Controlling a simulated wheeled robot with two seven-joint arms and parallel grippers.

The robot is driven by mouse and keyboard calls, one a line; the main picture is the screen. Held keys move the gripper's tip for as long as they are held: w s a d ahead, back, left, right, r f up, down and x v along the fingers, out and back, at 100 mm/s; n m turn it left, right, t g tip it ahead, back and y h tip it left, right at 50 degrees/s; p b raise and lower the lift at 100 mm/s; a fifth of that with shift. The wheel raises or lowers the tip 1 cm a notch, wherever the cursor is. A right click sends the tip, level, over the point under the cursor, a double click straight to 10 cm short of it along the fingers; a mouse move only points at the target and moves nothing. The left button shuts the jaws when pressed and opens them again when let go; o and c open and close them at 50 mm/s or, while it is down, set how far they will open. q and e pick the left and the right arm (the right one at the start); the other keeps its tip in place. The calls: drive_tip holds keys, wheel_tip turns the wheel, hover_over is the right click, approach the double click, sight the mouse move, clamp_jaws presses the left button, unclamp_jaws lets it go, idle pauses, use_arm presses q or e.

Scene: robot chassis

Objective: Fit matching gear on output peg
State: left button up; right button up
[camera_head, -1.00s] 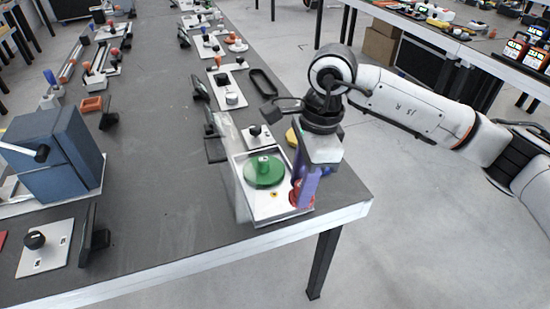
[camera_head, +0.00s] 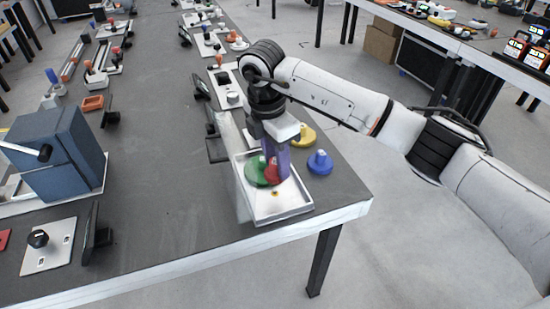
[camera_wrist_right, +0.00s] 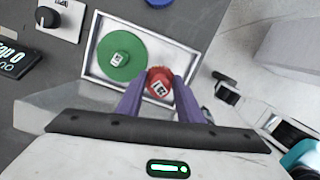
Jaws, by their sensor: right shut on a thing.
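My right gripper (camera_head: 274,172) points down over the shallow white tray (camera_head: 290,212) at the table's front corner. Its purple fingers are shut on a small red gear (camera_head: 270,177), which also shows between the fingertips in the right wrist view (camera_wrist_right: 159,83). A larger green gear (camera_head: 254,174) lies in the tray, close beside the red gear, and shows whole in the right wrist view (camera_wrist_right: 121,55). I cannot tell whether the red gear touches the tray or the green gear's teeth. The output peg is not visible. My left gripper is out of view.
A yellow gear (camera_head: 303,136) and a blue gear (camera_head: 320,162) lie on the table right of the tray. A transparent panel (camera_head: 236,170) stands at the tray's left side. A blue box (camera_head: 62,152) stands farther left. The table between is mostly clear.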

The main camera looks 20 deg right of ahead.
drive_tip(key=m, duration=0.2)
drive_tip(key=shift+w+a+f+m, duration=0.1)
drive_tip(key=shift+w+m, duration=0.15)
drive_tip(key=shift+m, duration=0.15)
drive_tip(key=shift+f+b, duration=0.6)
drive_tip(key=shift+f, duration=0.2)
wheel_tip(320, 180, down, 3)
drive_tip(key=shift+r+b, duration=0.15)
drive_tip(key=shift+b, duration=0.8)
drive_tip(key=shift+f+b, duration=0.55)
drive_tip(key=shift+f, duration=0.2)
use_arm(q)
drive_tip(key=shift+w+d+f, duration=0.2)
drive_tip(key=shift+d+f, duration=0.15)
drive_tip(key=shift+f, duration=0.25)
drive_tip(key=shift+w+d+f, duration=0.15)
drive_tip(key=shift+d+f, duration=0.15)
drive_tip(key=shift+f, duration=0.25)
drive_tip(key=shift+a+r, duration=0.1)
use_arm(e)
drive_tip(key=shift+r, duration=0.1)
use_arm(q)
drive_tip(key=shift+p, duration=0.3)
